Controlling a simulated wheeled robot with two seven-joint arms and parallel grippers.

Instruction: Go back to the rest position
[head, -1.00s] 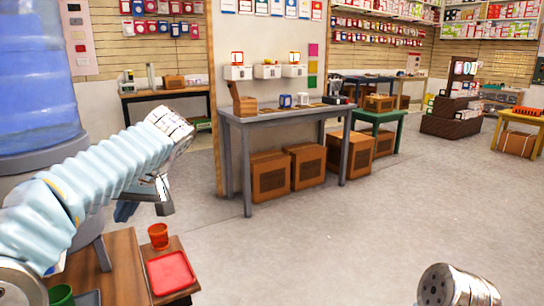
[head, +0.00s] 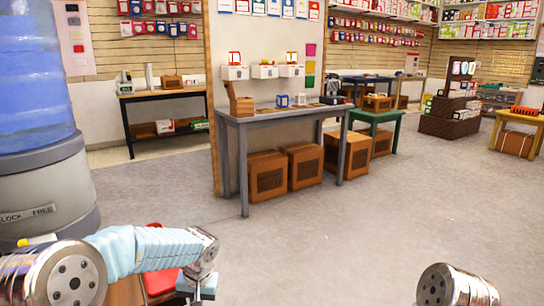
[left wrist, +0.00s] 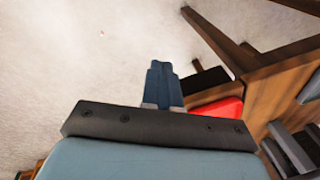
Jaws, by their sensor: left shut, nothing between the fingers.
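My left gripper (head: 197,290) hangs at the lower left of the head view, at the end of my pale blue left arm. In the left wrist view its blue fingers (left wrist: 163,85) are together with nothing between them. They point over the grey floor, just beside a wooden table (left wrist: 285,85) with a red tray (left wrist: 218,108). In the head view my arm hides most of that table. Of my right arm only a metal joint shows at the bottom right; its gripper is out of view.
The red tray (head: 160,283) shows partly behind my left arm. A water dispenser (head: 40,180) stands at the left. A grey table (head: 285,113) with cartons (head: 268,177) under it stands ahead. The floor (head: 400,220) at centre and right is clear.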

